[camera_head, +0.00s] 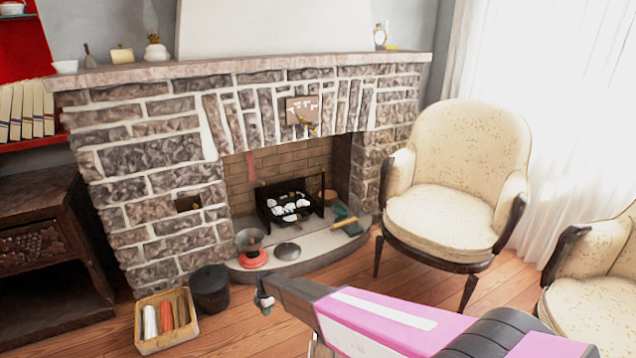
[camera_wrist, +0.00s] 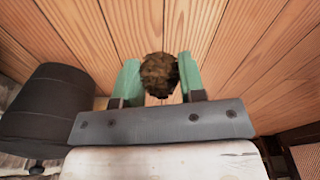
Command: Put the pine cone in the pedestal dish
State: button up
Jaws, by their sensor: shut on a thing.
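The brown, rough pine cone (camera_wrist: 158,75) is held between the green fingertips of my gripper (camera_wrist: 157,82) in the wrist view, with wooden floor below it. In the head view, my gripper (camera_head: 265,299) hangs in front of the hearth, over the floor, and the pine cone is hard to make out there. A grey bowl above a red base (camera_head: 252,261) stands on the left part of the hearth slab and looks like the pedestal dish. It is beyond my gripper and apart from it. Its inside is too small to read.
A black bucket (camera_head: 210,289) and a box of coloured rolls (camera_head: 166,320) stand left of my gripper. A grey round lid-like thing (camera_head: 287,251) lies right of the dish. A fire grate (camera_head: 290,206) is behind. A cream armchair (camera_head: 455,190) stands at the right.

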jog(key=w+d+r+m, duration=0.35)
jog(key=d+r, duration=0.45)
jog(key=r, duration=0.5)
jog(key=w+d+r+m+t, duration=0.15)
jog(key=d+r+m, duration=0.5)
jog(key=r, duration=0.65)
jog(key=w+d+r+m, duration=0.3)
jog(key=w+d+r, duration=0.1)
jog(key=d+r, duration=0.75)
jog(key=s+d+r+m, duration=0.4)
jog(key=d+r, duration=0.4)
jog(key=r, duration=0.2)
jog(key=s+d+r+m, duration=0.5)
jog(key=d+r, duration=0.2)
jog(key=r, duration=0.3)
jog(key=s+d+r+m+h, duration=0.1)
jog(key=s+d+r+m, duration=0.3)
jog(key=d+r, duration=0.4)
notch_tip(320, 180, up, 2)
jog(key=shift+s+d+r+t, duration=0.15)
jog(key=shift+s+d+t, duration=0.1)
jog(key=shift+d+t, duration=0.15)
jog(key=shift+a, duration=0.1)
